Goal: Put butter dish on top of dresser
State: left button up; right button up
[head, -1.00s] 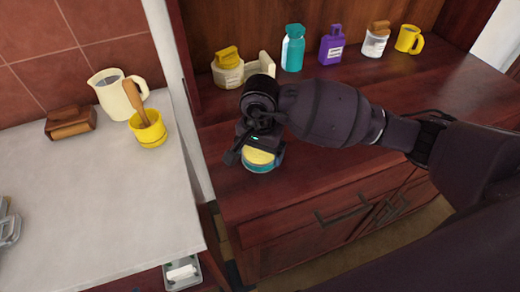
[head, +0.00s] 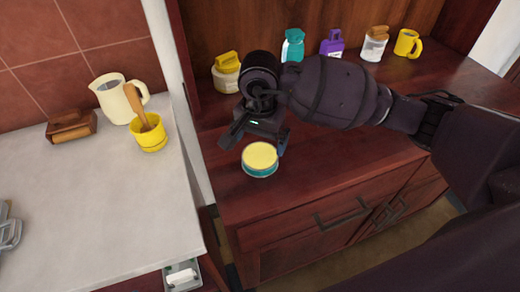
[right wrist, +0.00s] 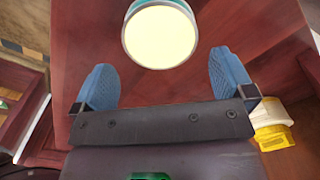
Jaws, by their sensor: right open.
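A round dish with a pale yellow top and a teal base (head: 260,159), which I take to be the butter dish, sits upright on the dresser top (head: 330,160), near its front left edge. In the right wrist view the dish (right wrist: 160,35) lies just beyond the fingertips, between their lines. My right gripper (head: 256,140) is open and empty just behind the dish, apart from it. Its two blue fingers are spread wide in the right wrist view (right wrist: 163,78). My left gripper is not in view.
The counter at left holds a wooden box (head: 71,127), cream pitcher (head: 116,98) and yellow cup (head: 149,134).

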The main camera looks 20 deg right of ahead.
aim_at(260, 156)
notch_tip(260, 156, up, 6)
dwell(0.4)
dwell(0.4)
